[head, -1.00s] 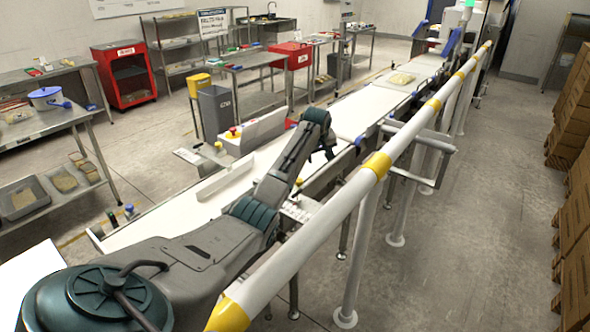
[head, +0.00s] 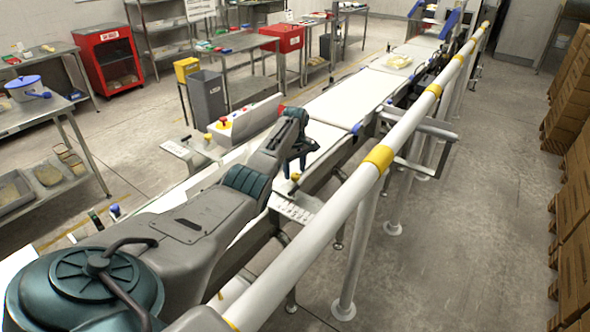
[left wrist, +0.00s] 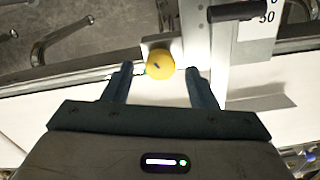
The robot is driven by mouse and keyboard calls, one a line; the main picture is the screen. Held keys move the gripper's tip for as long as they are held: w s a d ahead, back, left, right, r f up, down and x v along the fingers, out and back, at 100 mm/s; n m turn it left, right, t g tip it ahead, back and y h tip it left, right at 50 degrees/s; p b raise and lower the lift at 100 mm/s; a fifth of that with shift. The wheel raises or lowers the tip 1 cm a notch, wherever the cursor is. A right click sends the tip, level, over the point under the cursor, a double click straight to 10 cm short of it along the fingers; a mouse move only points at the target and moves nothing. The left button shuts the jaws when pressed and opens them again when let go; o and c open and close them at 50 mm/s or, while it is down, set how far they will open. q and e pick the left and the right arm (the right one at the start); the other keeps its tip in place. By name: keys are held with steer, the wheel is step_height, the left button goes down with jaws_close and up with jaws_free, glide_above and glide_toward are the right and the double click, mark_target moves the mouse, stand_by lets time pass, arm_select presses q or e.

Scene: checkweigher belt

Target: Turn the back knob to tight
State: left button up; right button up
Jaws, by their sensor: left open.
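A round yellow knob (left wrist: 160,65) with a small dark mark on its face shows in the left wrist view, at the edge of the white belt. In the head view a small yellow knob (head: 295,177) sits on the belt's right side, just below my gripper. My left gripper (left wrist: 158,72) is open. In the left wrist view its fingertips stand on either side of the knob with gaps on both sides; I cannot tell whether they reach its depth. In the head view the left gripper (head: 298,162) points down over the belt edge. My right gripper is not in view.
A metal plate with a dark handle and the number 50 (left wrist: 268,18) stands right of the knob. A white and yellow rail (head: 379,157) runs along the belt's right side. A control box (head: 240,122) with coloured buttons stands across the belt. A pale package (head: 398,61) lies farther along.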

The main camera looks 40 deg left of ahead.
arm_select(q)
steer(key=shift+d+f, duration=0.1)
steer(key=shift+f, duration=0.5)
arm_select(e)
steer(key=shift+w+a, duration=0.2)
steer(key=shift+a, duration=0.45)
arm_select(q)
steer(key=shift+c, duration=1.3)
steer(key=c, duration=0.7)
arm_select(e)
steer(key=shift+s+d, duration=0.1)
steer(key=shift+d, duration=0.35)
